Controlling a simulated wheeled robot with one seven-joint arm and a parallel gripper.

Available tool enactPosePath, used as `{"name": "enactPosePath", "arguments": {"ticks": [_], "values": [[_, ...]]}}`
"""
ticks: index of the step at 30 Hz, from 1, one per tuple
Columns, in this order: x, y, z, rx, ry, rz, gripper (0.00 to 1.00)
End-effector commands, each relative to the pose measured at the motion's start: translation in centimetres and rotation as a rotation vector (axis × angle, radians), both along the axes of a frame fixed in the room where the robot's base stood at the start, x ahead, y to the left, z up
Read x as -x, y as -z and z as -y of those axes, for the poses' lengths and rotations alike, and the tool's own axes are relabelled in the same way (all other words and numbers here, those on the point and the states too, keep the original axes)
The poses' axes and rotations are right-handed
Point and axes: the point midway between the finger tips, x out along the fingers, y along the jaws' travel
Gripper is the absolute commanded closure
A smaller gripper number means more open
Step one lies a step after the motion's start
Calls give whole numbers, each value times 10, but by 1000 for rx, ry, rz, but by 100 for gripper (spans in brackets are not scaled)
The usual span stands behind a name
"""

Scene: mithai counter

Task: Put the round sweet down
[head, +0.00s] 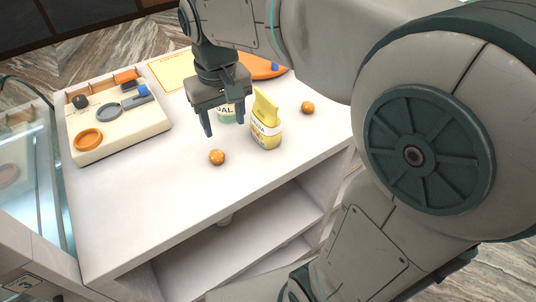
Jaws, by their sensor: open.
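One round orange sweet (217,157) sits on the white counter, just below and in front of my gripper. A second round orange sweet (307,108) lies on the counter to the right of the yellow packet. My gripper (224,126) points down, open, with nothing seen between its fingers. It is above and behind the nearer sweet, and a gap shows between them. I cannot tell its exact height over the counter.
A cream tray (120,141) with orange and grey dishes is at left. An orange tray (262,66) and yellow sheet (171,71) lie behind. The counter's front (150,205) is clear.

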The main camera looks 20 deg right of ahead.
Motion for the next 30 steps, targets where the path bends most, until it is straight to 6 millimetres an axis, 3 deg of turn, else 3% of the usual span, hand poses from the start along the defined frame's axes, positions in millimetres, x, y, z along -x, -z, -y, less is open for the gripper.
{"name": "enactPosePath", "arguments": {"ticks": [6,12,17,30], "values": [[56,29,57,-13,134,111,45],[94,57,84,-23,215,184,45],[104,66,87,-26,236,203,45],[104,66,88,-26,237,204,45]]}}
